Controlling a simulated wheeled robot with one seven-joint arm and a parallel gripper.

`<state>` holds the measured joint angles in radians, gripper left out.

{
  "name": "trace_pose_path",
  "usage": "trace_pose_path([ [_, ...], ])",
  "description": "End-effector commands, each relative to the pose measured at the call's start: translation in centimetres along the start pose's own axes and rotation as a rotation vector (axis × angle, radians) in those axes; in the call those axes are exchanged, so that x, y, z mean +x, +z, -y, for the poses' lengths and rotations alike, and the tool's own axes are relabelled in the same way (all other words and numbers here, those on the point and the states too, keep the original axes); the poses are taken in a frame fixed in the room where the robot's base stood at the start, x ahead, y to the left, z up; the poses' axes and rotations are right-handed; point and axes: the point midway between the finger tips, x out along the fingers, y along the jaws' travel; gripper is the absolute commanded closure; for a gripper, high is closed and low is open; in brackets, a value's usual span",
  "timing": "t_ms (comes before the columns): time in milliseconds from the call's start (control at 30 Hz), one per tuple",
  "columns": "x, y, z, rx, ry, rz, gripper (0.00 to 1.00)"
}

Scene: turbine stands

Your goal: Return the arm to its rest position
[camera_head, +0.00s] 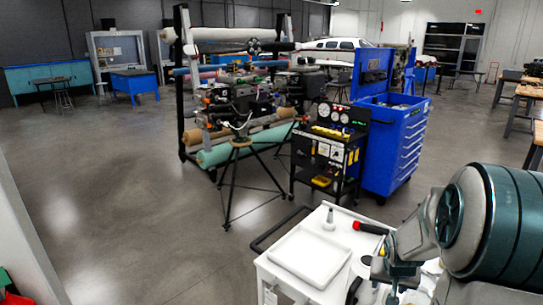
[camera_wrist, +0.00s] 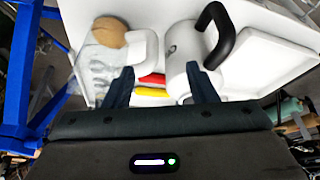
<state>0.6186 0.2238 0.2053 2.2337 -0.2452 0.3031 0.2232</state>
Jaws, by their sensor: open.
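My arm enters at the lower right of the head view, with a large teal and silver link nearest the camera. My gripper (camera_wrist: 160,68) points down over a white cart top (camera_head: 285,272). In the wrist view its two dark fingers are spread apart with nothing held between them. A red-and-yellow item (camera_wrist: 152,80) shows below, in the gap between the fingers. A white vessel with a black handle (camera_wrist: 182,50) is by the right finger. In the head view the arm and gripper hide part of the cart, and the fingertips are hard to make out.
The cart carries a white tray (camera_head: 308,255), a small grey bottle (camera_head: 329,219) and a red-handled item (camera_head: 368,228). A clear jar with a brown lid (camera_wrist: 109,32) is left of the fingers. A blue tool cabinet (camera_head: 390,140) stands behind. Open floor lies left.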

Motion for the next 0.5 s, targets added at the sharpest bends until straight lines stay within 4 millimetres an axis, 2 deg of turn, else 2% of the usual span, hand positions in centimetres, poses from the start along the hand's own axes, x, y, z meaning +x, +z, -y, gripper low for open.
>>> trace_pose_path([
  [100,-3.9,1.1,2.3,-0.065,0.005,-0.001,0.48],
  [267,-9.0,3.8,5.1,-0.147,-0.002,0.013,0.48],
  [500,-15.7,9.4,8.1,-0.264,-0.054,0.033,0.48],
])
